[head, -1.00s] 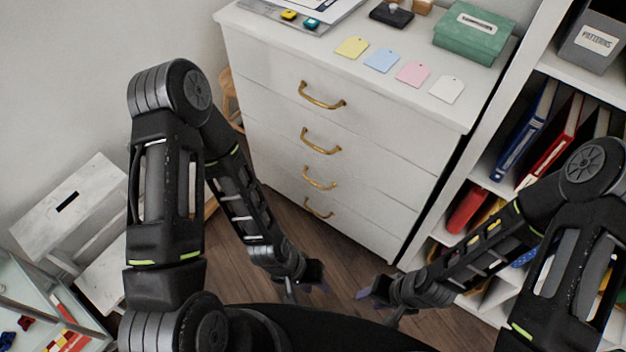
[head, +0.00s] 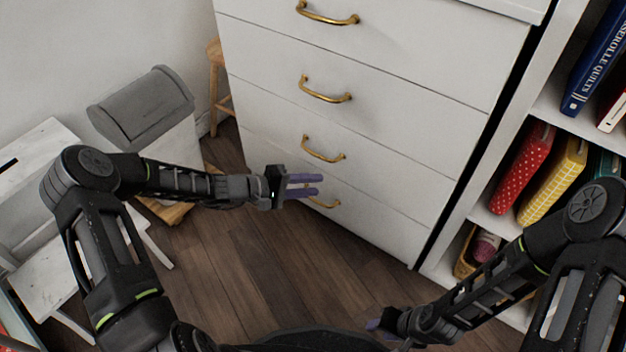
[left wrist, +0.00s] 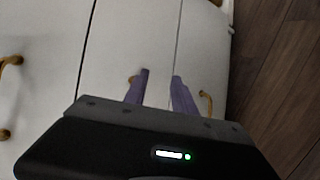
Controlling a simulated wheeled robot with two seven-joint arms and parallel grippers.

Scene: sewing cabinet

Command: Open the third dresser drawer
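The white dresser (head: 400,110) has a column of brass bow handles on closed drawers. The third handle from the top (head: 323,150) is in the middle of the head view; the fourth handle (head: 324,204) is below it, partly hidden by my fingers. My left gripper (head: 319,185) is open, its purple fingers apart, in front of the dresser just below the third handle. In the left wrist view its fingers (left wrist: 161,74) point at the drawer fronts, with one handle (left wrist: 131,79) partly behind the left finger. My right gripper (head: 376,325) is low, its opening unclear.
A shelf with books (head: 521,167) stands right of the dresser. A white step stool (head: 50,200), a grey-lidded bin (head: 145,105) and a wooden stool (head: 215,85) are at left. The wooden floor (head: 240,270) before the dresser is clear.

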